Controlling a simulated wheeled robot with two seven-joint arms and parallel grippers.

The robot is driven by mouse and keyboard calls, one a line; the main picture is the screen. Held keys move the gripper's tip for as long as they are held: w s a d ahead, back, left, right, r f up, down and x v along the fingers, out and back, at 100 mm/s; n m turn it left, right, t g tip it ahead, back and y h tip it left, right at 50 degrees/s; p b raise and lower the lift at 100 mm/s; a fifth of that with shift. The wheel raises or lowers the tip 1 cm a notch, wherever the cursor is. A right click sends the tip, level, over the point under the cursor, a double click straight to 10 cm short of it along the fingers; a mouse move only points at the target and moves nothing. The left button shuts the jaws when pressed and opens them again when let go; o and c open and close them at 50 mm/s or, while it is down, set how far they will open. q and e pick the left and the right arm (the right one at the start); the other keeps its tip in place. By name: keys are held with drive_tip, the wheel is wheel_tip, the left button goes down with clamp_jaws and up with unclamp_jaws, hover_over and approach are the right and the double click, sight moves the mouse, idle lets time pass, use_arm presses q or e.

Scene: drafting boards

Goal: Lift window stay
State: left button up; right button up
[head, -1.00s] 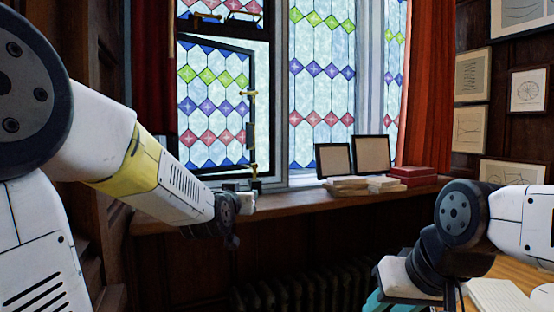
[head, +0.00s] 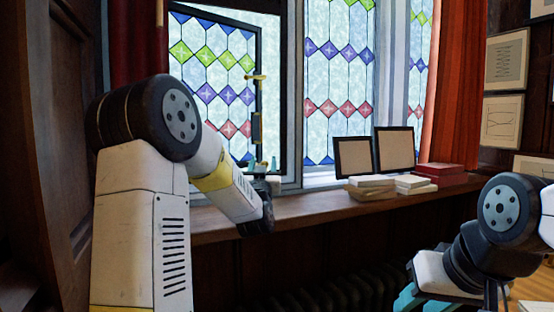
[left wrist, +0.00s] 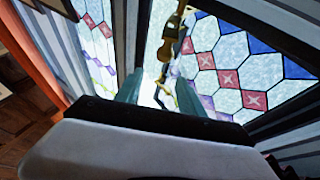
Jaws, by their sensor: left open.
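The leaded casement window (head: 213,75) stands ajar, with a brass fitting (head: 257,78) on its right edge. My left gripper (head: 262,164) is at the casement's lower right corner, just above the sill, its teal fingers pointing up. The stay at that corner is mostly hidden behind the gripper in the head view. In the left wrist view, the fingers (left wrist: 160,93) are apart, with thin brass metalwork showing between and beyond them. A larger brass piece (left wrist: 173,27) is above them; I cannot tell whether it is the stay or the handle. My right gripper (head: 408,297) is partly cut off at the bottom.
The wooden sill (head: 310,207) runs under the window. Books (head: 370,187), two dark-framed panels (head: 394,148) and red boxes (head: 440,173) stand on it to the right. A radiator (head: 330,292) is below. A red curtain (head: 457,90) hangs at right.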

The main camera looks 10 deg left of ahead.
use_arm(q)
drive_tip(key=w, duration=0.5)
drive_tip(key=w+a, duration=0.1)
drive_tip(key=w, duration=0.1)
drive_tip(key=shift+w+a, duration=0.1)
drive_tip(key=shift+w, duration=0.1)
drive_tip(key=shift+w+a+r, duration=0.1)
drive_tip(key=shift+w+r, duration=0.15)
drive_tip(key=shift+w, duration=0.15)
clamp_jaws()
idle(0.8)
